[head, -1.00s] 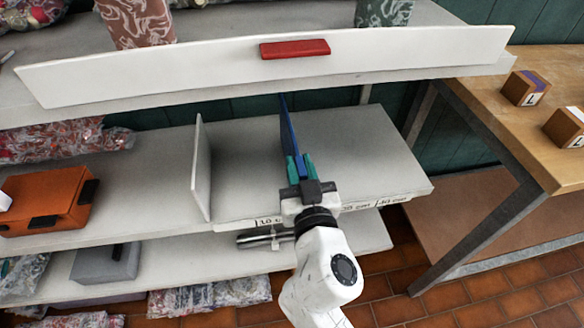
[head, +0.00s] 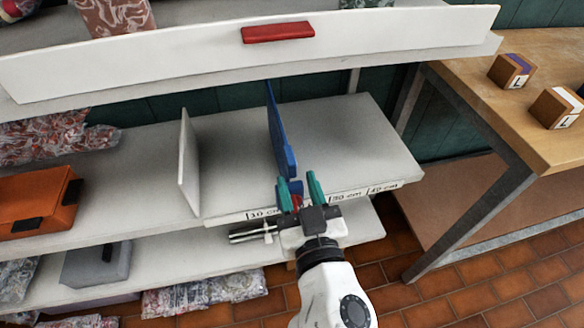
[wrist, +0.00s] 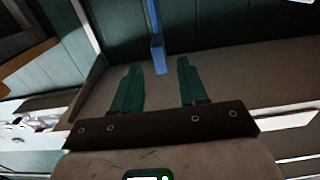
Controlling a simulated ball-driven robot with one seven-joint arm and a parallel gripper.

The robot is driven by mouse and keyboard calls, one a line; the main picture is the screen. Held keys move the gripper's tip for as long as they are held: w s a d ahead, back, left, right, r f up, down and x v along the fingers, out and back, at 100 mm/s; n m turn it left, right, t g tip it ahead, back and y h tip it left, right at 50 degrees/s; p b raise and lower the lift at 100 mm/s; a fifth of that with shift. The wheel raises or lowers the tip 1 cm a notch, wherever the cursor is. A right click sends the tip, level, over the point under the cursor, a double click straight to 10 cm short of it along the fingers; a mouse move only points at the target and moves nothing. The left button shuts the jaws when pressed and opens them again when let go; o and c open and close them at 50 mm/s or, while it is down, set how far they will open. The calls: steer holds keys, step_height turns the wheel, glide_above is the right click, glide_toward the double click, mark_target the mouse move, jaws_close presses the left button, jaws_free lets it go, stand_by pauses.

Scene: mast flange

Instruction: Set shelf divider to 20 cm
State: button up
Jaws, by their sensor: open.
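The blue shelf divider (head: 277,130) stands upright on the middle shelf, running front to back, right of a white upright panel (head: 187,165). My gripper (head: 297,178) is open at the front of the shelf, with its teal fingers apart near the divider's front end. The wrist view shows the divider (wrist: 157,45) beyond and between the open fingertips (wrist: 158,65). A small red part shows between the fingers in the head view. The scale strip (head: 346,197) on the shelf's front edge shows 10, 30 and 40 cm marks; my gripper hides the 20 cm area.
An upper shelf with a white front board (head: 200,55) and red handle (head: 278,32) overhangs the back. An orange box (head: 35,200) stands at the left. A wooden table (head: 470,85) with lettered blocks is at the right. The shelf right of the divider is clear.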

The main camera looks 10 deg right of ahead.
steer(key=shift+s, duration=1.85)
steer(key=s+d+f+m+g+h, duration=0.3)
steer(key=d+f+g+h, duration=0.35)
steer(key=d+f, duration=0.75)
steer(key=s+d+f+n+g+y, duration=0.1)
steer(key=s+d+f+g+y, duration=0.15)
steer(key=s+f+g, duration=0.4)
steer(key=s+d+f+n+g+y, duration=0.2)
steer(key=s+f+g+y, duration=0.15)
steer(key=s, duration=0.65)
step_height(320, 180, up, 17)
steer(key=p, duration=1.6)
steer(key=shift+w+d, duration=0.15)
